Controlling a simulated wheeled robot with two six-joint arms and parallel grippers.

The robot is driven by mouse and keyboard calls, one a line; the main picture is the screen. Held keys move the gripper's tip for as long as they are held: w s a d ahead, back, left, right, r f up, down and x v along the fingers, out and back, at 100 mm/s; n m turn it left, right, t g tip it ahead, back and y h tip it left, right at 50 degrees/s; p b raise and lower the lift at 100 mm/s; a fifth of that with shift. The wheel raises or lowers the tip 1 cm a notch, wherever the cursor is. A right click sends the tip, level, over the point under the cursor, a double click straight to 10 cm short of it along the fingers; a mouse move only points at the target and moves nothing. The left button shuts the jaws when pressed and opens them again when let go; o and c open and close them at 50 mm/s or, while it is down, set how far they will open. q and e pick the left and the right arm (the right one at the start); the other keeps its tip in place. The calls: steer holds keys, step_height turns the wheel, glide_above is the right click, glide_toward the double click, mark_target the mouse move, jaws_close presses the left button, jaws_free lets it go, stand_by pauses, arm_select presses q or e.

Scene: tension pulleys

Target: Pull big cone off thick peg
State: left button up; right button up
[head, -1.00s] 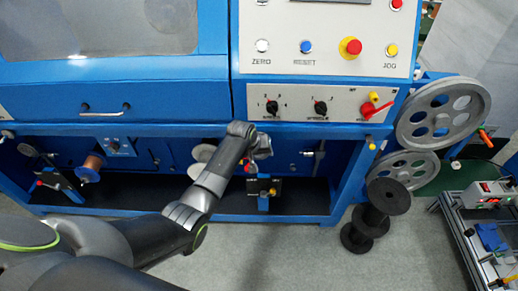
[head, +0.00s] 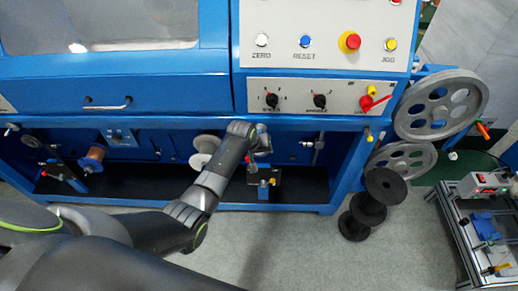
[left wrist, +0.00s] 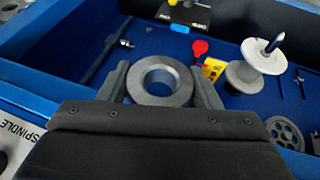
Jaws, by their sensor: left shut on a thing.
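My left gripper (head: 261,146) reaches into the blue machine's lower bay in the head view. In the left wrist view its two fingers (left wrist: 160,68) are shut on the big cone (left wrist: 160,101), a grey metal ring-like piece with a round hole facing the camera. The cone sits between the fingers, and its hole looks empty from this side. In the head view the hand and wrist mostly hide it. I cannot make out the thick peg or tell whether the cone is still around it. My right gripper is not in view.
A pale spool (left wrist: 254,77) on a metal pin stands near the gripper, by a red knob (left wrist: 199,48) and a yellow block (left wrist: 212,68). The blue bay edge (head: 180,123) runs above my arm. Black spools (head: 385,186) and grey pulley wheels (head: 440,105) are at right.

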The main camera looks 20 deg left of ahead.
arm_select(q)
steer(key=shift+s+d+r+p, duration=0.15)
steer(key=shift+s+p, duration=0.35)
steer(key=shift+p, duration=0.05)
steer(key=shift+s+d+r+p, duration=0.1)
steer(key=shift+s+p, duration=0.4)
steer(key=shift+p, duration=0.05)
steer(key=shift+s+d+f+p, duration=0.15)
steer(key=shift+s+d+p, duration=0.1)
steer(key=shift+s+p, duration=0.55)
